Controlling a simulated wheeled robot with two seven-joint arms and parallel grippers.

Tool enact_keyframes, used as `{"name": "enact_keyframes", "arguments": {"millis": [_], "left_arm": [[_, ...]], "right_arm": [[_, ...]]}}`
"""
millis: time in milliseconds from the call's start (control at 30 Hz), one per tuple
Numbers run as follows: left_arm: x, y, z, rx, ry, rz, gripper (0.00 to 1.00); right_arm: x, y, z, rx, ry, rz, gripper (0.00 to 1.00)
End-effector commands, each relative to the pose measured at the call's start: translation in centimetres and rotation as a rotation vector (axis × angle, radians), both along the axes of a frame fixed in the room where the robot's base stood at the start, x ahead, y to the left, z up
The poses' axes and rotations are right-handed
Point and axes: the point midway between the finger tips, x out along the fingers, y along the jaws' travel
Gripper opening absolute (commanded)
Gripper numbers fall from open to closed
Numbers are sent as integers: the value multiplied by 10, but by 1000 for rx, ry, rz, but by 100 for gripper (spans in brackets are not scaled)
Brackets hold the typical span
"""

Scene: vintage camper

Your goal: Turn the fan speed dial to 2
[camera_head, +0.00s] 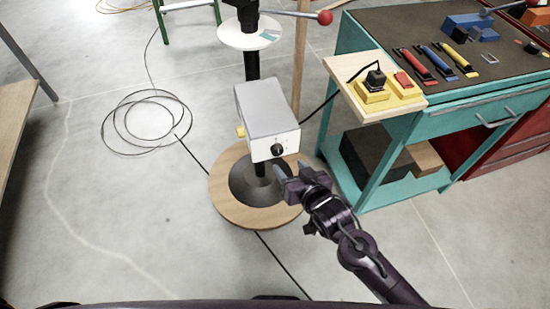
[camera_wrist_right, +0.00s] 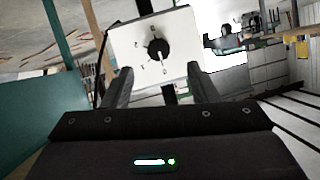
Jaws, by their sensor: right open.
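The fan speed dial (camera_head: 277,150) is a small black round knob on the white front panel of a grey-topped box (camera_head: 262,98) on a black pole. My left gripper is not in view.
The pole stands on a round wooden base (camera_head: 228,190). A teal workbench (camera_head: 455,107) is at right, with a wooden side shelf (camera_head: 408,103) holding yellow switch boxes (camera_head: 370,92). A black cable coil (camera_head: 147,122) lies on the floor at left. The floor at front left is mostly clear.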

Motion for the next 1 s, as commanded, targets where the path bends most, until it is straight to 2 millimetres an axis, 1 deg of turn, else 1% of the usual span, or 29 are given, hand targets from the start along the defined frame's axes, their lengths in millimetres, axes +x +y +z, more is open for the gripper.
{"name": "enact_keyframes", "arguments": {"millis": [100,233,400,500,633,867,1000], "left_arm": [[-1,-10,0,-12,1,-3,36],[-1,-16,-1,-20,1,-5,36],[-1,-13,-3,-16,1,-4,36],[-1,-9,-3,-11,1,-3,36],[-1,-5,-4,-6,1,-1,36],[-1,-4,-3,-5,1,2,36],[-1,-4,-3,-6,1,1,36]], "right_arm": [[12,5,-3,1,-3,-1,53],[30,14,-12,0,-1,0,53],[51,24,-22,0,-2,0,53],[59,28,-25,0,-1,0,53],[63,30,-28,0,0,0,53],[63,30,-28,-1,0,0,53],[63,30,-28,-1,0,0,35]]}}
